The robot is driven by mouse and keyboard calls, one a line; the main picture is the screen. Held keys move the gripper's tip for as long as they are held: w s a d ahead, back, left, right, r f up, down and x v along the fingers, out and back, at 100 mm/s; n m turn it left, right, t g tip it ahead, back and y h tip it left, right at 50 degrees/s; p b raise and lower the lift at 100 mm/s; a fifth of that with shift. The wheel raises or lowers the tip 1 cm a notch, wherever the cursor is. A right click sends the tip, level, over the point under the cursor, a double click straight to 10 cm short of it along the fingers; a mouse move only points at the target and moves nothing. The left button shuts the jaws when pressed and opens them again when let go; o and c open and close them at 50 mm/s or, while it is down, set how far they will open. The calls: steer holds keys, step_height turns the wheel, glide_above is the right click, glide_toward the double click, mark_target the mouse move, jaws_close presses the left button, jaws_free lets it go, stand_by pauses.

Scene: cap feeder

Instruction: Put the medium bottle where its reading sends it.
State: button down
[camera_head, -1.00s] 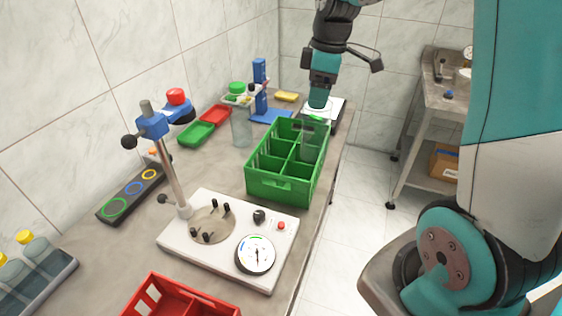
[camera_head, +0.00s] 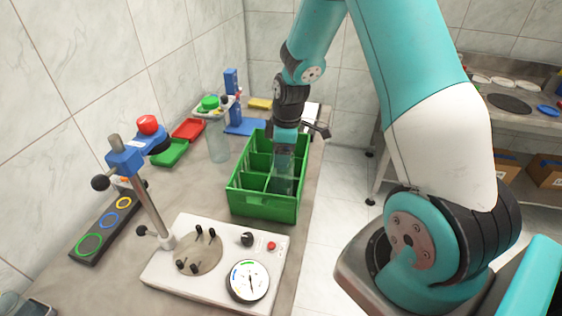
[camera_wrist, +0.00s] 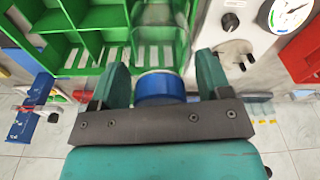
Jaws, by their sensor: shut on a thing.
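My gripper (camera_wrist: 162,88) is shut on a bottle with a blue cap (camera_wrist: 160,87), seen from above in the wrist view. In the head view my gripper (camera_head: 285,148) points down over the right side of the green crate (camera_head: 262,204). The bottle's clear body (camera_head: 283,172) hangs below it, at the near right compartment; its lower end is hard to make out, and I cannot tell whether it touches the floor of the crate. The gauge (camera_head: 247,282) on the white test stand (camera_head: 185,285) has a dark needle pointing roughly downward.
A clear bottle (camera_head: 217,143) stands behind the crate's left side, near a green cap (camera_head: 210,103). Green (camera_head: 170,152) and red (camera_head: 188,129) trays lie along the wall. A dark strip with coloured rings (camera_head: 108,226) lies left. The crate's other visible compartments look empty.

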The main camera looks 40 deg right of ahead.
mark_target(282, 173)
steer(key=shift+f+p, duration=0.4)
steer(key=shift+f, duration=2)
steer(key=shift+c, duration=0.4)
jaws_free()
